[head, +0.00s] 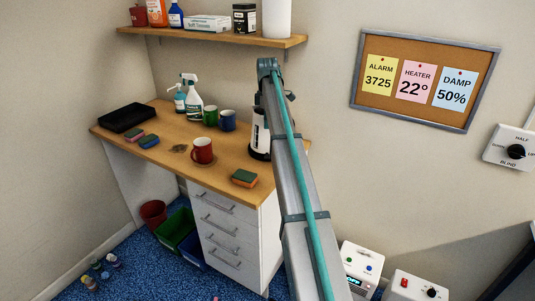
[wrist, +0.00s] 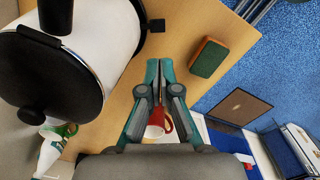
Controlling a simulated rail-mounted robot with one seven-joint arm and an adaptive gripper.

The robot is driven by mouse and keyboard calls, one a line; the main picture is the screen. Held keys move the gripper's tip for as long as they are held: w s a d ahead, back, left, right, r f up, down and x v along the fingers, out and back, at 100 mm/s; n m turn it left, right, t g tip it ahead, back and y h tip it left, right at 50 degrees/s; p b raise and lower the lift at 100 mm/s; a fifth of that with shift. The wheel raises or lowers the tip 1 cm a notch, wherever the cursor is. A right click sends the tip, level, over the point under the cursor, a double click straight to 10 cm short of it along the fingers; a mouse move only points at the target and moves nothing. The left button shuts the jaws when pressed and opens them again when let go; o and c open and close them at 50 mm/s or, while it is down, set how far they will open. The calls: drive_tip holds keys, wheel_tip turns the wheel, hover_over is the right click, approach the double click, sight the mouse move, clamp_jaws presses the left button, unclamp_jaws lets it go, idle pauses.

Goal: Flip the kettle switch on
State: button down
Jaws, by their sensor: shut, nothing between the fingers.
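The kettle (head: 258,134) stands on the right part of the wooden desk, mostly hidden behind my arm in the head view. In the wrist view the kettle (wrist: 108,30) fills the top left, with a white body, a black lid and a knob. A small black tab (wrist: 156,25) sticks out from its side and looks like the switch; whether it is on or off I cannot tell. My gripper (wrist: 153,68) is shut and empty, over the desk beside the kettle and apart from the tab. The gripper is hidden in the head view.
The desk (head: 178,150) also holds a red mug (head: 202,150), a green mug (head: 210,117), a blue mug (head: 228,121), a sponge (head: 244,178), spray bottles (head: 193,99) and a black tray (head: 125,117). A loaded shelf (head: 215,37) hangs above the desk.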

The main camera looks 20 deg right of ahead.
sight(267, 157)
drive_tip(key=shift+f, duration=0.15)
wheel_tip(267, 157, down, 14)
drive_tip(key=p, duration=0.4)
drive_tip(key=shift+p, duration=0.35)
